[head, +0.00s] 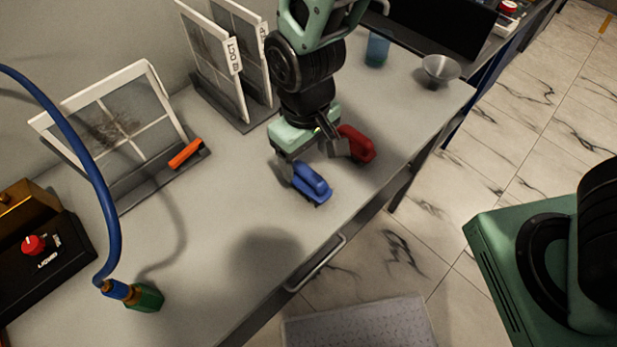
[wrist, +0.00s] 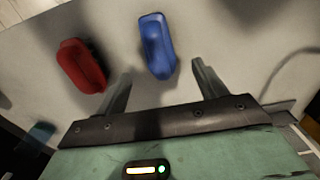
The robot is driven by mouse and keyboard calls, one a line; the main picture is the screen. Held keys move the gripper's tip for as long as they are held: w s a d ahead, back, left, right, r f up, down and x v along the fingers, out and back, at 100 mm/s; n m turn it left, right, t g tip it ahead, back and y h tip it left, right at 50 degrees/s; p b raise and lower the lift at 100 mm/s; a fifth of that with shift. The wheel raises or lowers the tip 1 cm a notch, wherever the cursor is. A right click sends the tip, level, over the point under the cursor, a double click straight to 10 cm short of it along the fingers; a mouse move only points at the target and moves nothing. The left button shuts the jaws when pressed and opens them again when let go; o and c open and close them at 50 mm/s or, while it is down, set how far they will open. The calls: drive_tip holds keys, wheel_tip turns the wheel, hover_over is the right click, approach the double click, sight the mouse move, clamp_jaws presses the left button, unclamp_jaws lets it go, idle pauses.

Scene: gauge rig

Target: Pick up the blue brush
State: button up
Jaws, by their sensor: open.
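The blue brush (head: 312,182) lies on the grey table below my gripper (head: 312,163) in the head view. In the wrist view the blue brush (wrist: 157,46) is ahead of the fingertips, roughly between their lines. My gripper (wrist: 163,75) is open with nothing between its fingers. A red brush (head: 356,143) lies just beyond the blue one, close to one finger. In the wrist view the red brush (wrist: 81,66) is to the left, outside the left finger. I cannot tell the exact height of the fingers above the table.
A framed panel on a stand (head: 112,118) holds an orange piece (head: 186,153). More panels (head: 222,62) stand at the back. A blue cup (head: 377,50) and a grey funnel (head: 440,70) are far right. A blue hose (head: 88,165) crosses the left side. The front middle of the table is clear.

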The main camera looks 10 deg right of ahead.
sight(307, 171)
drive_tip(key=shift+d+f+p, duration=0.1)
drive_tip(key=shift+f+p, duration=0.2)
drive_tip(key=shift+f, duration=2.8)
drive_tip(key=c, duration=1.1)
